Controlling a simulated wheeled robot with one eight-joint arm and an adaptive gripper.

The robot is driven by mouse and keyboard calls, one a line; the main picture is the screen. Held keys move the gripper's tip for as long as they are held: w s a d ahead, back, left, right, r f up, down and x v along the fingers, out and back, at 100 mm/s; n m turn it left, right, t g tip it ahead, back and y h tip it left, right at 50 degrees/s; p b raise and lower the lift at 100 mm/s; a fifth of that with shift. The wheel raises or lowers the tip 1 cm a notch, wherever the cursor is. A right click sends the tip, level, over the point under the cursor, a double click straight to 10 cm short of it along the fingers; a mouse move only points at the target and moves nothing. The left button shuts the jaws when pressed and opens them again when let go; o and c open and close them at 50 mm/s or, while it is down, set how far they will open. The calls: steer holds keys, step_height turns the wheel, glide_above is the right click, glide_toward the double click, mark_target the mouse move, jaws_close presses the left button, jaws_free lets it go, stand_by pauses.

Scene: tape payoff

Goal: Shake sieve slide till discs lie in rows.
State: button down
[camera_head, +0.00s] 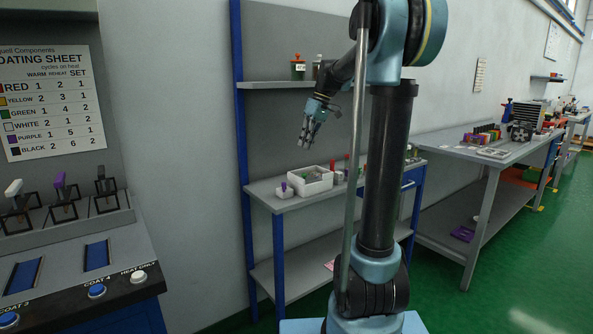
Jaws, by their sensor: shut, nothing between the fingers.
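I cannot make out a sieve slide or any discs laid in rows in this view. My gripper (306,141) hangs above the grey workbench (262,190), with its fingers pointing down. It is shut and nothing shows in it. A white open box (318,187) stands on the bench below the gripper, clearly apart from it. Something greenish lies inside the box, too small to identify. A small white block (286,193) with a purple piece on top stands left of the box.
At left, a coating sheet (52,103) hangs over a console (95,285) with buttons. Another loaded bench (450,148) stands at right. The green floor (490,300) there is mostly clear.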

mark_target(308, 178)
steer(key=a+f+n, duration=0.2)
steer(key=n, duration=0.1)
steer(key=a+f+n, duration=0.2)
steer(key=f+n, duration=0.1)
steer(key=s+a+f+n, duration=0.1)
steer(key=a+f+n, duration=0.2)
steer(key=n, duration=0.1)
steer(key=shift+a+f, duration=0.1)
steer(key=shift+f, duration=0.1)
steer(key=shift+w+d+f, duration=0.1)
steer(key=shift+d+f, duration=0.15)
steer(key=shift+d, duration=0.35)
steer(key=shift+w+d+f, duration=0.1)
steer(key=shift+d+f, duration=0.1)
steer(key=shift+d, duration=0.45)
steer(key=shift+d+f, duration=0.25)
steer(key=shift+d, duration=0.35)
steer(key=shift+d, duration=0.1)
steer(key=shift+w+d, duration=0.5)
steer(key=shift+d, duration=0.3)
steer(key=shift+w+d, duration=0.55)
steer(key=shift+d, duration=0.2)
steer(key=shift+w+d, duration=0.5)
steer(key=shift+d, duration=0.3)
